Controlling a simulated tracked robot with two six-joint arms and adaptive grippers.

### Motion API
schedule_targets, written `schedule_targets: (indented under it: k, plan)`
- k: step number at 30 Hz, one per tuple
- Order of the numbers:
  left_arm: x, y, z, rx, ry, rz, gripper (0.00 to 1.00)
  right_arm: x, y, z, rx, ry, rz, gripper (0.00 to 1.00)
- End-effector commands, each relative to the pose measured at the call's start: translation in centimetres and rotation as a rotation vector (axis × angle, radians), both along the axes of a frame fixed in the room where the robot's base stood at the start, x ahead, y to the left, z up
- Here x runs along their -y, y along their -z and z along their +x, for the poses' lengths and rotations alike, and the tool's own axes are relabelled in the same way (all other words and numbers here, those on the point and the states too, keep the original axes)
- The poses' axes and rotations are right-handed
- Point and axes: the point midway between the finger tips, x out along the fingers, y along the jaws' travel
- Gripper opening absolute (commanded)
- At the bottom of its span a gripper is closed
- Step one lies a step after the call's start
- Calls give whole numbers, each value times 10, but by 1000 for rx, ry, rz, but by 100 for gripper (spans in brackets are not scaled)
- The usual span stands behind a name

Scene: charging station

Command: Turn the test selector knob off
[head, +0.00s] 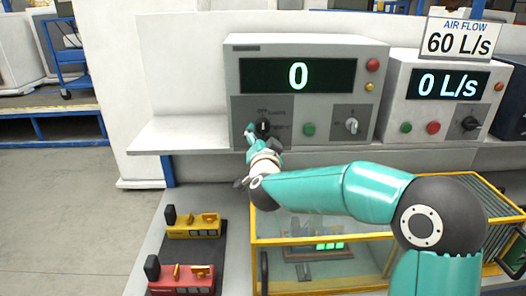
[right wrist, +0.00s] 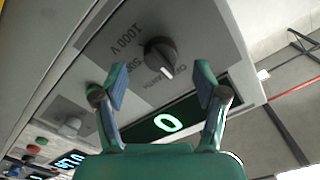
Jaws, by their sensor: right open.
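The test selector knob (right wrist: 160,56) is a round dark knob with a pale pointer mark, on the grey face of the tester. In the right wrist view its mark points down and slightly right; the lettering around it is upside down and only partly readable. In the head view the knob (head: 263,126) sits low on the left of the tester's front, partly behind my gripper. My right gripper (head: 251,133) is open just in front of it. In the right wrist view the fingers (right wrist: 160,84) are spread, with the knob beyond and between their tips, nothing held. My left gripper is out of view.
The tester (head: 300,45) shows 0 and has a green button (head: 309,129) and another knob (head: 352,126) to the right. An air flow unit (head: 440,62) reads 0 L/s. Below are a yellow-framed clear case (head: 345,240) and yellow (head: 194,226) and red (head: 182,278) devices.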

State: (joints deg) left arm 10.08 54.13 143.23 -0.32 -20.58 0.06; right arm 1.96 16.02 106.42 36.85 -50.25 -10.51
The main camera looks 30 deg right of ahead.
Motion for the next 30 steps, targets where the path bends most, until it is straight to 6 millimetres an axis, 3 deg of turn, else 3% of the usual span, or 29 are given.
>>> schedule_targets:
  k: [6, 12, 30]
  plan:
    - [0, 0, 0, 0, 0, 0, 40, -25, 0, -38, -1, -4, -1, 72]
    - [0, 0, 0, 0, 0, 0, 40, -38, 1, -60, -1, -3, -1, 72]
    - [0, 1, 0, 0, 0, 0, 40, -41, 2, -64, -2, -1, -1, 72]
